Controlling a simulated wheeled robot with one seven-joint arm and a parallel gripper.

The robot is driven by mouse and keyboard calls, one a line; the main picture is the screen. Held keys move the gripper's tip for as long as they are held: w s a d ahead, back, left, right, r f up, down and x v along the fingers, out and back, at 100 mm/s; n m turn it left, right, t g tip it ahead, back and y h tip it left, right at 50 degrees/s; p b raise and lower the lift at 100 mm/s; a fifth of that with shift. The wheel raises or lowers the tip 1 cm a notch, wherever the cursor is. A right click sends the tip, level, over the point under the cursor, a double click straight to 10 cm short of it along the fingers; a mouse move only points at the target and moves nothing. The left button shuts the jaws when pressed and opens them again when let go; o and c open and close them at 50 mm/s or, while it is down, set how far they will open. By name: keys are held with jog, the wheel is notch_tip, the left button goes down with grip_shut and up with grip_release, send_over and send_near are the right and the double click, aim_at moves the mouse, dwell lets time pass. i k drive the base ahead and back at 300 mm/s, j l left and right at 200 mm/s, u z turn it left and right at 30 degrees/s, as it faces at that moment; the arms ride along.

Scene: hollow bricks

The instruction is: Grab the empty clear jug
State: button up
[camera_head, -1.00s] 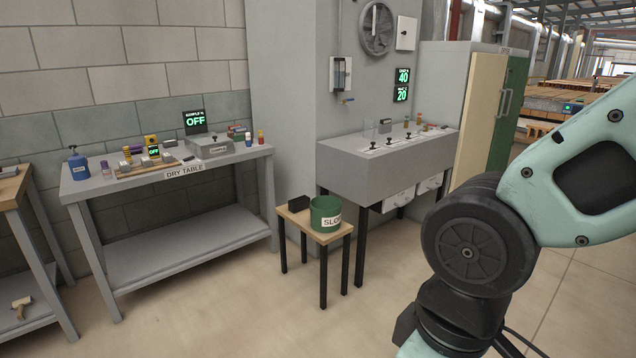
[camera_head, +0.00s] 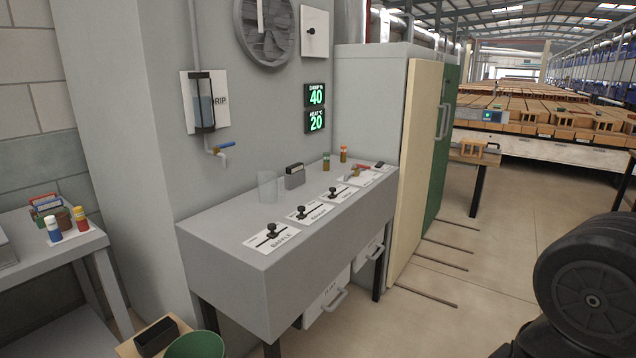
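The empty clear jug (camera_head: 269,188) stands upright on the grey control bench (camera_head: 225,232), near its back edge. It is see-through and faint against the wall, left of a small dark box (camera_head: 294,176). My gripper is out of the frame. Only a dark wheel-like part of my own arm shows at the lower right, well apart from the jug.
Sliders (camera_head: 272,232) line the bench front. A drip tube with a tap (camera_head: 221,148) hangs on the wall above. A tall cabinet (camera_head: 412,160) stands right of the bench; floor ahead is open.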

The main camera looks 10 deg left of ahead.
aim_at(268, 181)
jog(key=i+l, duration=0.1)
jog(key=i, duration=0.75)
jog(key=i+u, duration=0.35)
jog(key=i+l+u, duration=0.1)
jog(key=u, duration=0.25)
jog(key=i+l+u, duration=0.2)
jog(key=u, duration=0.15)
jog(key=i+l+u, duration=0.1)
jog(key=u, duration=0.3)
jog(key=i+l+u, duration=0.2)
jog(key=u, duration=0.15)
jog(key=i+l+u, duration=0.2)
jog(key=u, duration=0.2)
jog(key=i+l+u, duration=0.1)
jog(key=l+u, duration=0.3)
jog(key=j, duration=0.1)
